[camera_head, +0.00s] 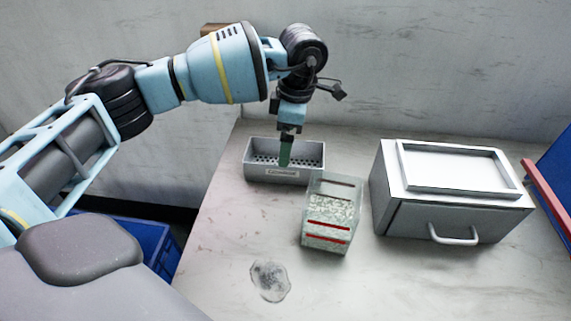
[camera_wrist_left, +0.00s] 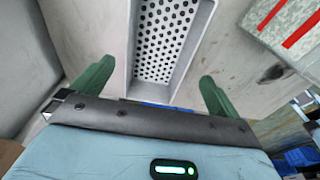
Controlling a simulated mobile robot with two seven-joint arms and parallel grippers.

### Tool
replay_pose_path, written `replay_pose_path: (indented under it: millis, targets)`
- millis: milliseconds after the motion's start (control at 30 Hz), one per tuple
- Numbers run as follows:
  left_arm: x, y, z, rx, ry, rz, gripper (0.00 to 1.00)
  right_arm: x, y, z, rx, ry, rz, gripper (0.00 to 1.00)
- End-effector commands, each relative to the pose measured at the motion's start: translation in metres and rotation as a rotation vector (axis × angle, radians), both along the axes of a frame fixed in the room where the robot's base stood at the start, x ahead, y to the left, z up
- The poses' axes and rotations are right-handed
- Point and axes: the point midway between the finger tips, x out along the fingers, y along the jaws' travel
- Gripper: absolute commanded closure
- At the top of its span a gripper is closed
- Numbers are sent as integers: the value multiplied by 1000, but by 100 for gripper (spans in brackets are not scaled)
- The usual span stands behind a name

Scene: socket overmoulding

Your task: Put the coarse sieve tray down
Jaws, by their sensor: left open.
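The coarse sieve tray (camera_head: 299,176) is a grey rectangular box with a perforated floor and a label on its front wall. It rests on the table at the back left. In the left wrist view the tray (camera_wrist_left: 205,20) shows its many round holes and lies between the fingers' lines. My left gripper (camera_head: 285,153) is above the tray, pointing down, with its green fingers near the front wall. In the left wrist view the left gripper (camera_wrist_left: 157,90) has its two green fingers wide apart, with nothing held between them. My right gripper is out of view.
A clear container (camera_head: 318,238) of pale granules with red stripes stands just right of the tray. A grey box with a handle (camera_head: 398,215) stands farther right. A blue crate (camera_head: 140,238) is below left.

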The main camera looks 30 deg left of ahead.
Motion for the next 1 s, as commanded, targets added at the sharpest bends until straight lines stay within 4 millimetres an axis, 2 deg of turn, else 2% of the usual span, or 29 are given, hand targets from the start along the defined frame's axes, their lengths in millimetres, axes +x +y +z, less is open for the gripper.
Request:
replay_pose_path:
  millis: [267, 633, 867, 900, 1000]
  targets:
    - [0, 2, -10, 0, 1, 0, 0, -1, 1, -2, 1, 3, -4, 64]
    - [-1, 8, -55, 0, 2, 1, 0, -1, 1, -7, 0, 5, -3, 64]
    - [-1, 9, -58, 0, 0, 1, 0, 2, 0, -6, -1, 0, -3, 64]
    - [-1, 9, -58, 0, 1, 1, 1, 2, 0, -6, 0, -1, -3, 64]
    - [-1, 9, -58, 0, 1, 1, 14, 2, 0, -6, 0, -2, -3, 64]
